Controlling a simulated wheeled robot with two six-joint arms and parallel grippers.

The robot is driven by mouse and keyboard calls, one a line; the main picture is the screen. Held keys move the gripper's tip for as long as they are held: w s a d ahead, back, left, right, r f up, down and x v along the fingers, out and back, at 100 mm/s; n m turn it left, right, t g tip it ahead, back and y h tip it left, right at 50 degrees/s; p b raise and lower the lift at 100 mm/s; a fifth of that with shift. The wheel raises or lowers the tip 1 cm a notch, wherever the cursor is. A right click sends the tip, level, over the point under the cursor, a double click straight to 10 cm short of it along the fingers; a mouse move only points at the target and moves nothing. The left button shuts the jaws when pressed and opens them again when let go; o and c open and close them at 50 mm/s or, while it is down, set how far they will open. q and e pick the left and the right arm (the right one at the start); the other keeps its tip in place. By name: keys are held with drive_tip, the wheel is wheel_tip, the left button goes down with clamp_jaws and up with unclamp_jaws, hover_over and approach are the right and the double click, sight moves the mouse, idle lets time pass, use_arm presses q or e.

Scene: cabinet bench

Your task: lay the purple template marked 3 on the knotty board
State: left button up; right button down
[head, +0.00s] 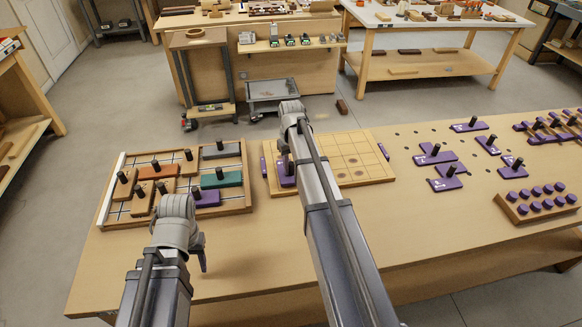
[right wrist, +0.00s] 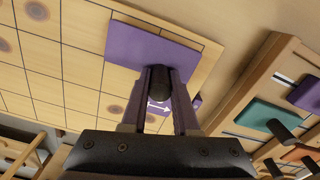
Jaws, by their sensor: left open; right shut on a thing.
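The knotty board (head: 350,160) is a pale wooden board with a dark grid and brown knots, on the middle of the bench. My right gripper (head: 287,163) is shut on the black knob of a purple template (head: 286,181) at the board's left part. In the right wrist view the template (right wrist: 150,45) covers grid squares near the board's edge, with the gripper fingers (right wrist: 160,82) around its knob. A white arrow mark shows by the fingers; I cannot read a 3. Whether the template touches the board is unclear. My left gripper (head: 203,264) is open and empty near the bench front.
A framed tray (head: 248,200) of knobbed pieces, including a teal one (head: 222,178), stands left of the board. Several purple templates (head: 434,154) lie to the right, beside a rack of purple knobs (head: 540,203). The bench front below the board is clear.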

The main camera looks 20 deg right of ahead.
use_arm(q)
drive_tip(key=shift+f, duration=0.3)
use_arm(e)
drive_tip(key=shift+f, duration=0.25)
use_arm(q)
drive_tip(key=shift+f+b, duration=0.25)
drive_tip(key=shift+b, duration=0.25)
use_arm(e)
drive_tip(key=shift+f, duration=0.25)
use_arm(q)
drive_tip(key=shift+f, duration=0.15)
use_arm(e)
drive_tip(key=shift+f, duration=0.2)
idle(0.4)
drive_tip(key=c, duration=0.6)
unclamp_jaws()
drive_tip(key=shift+o, duration=0.4)
drive_tip(key=o, duration=0.3)
drive_tip(key=shift+r, duration=0.1)
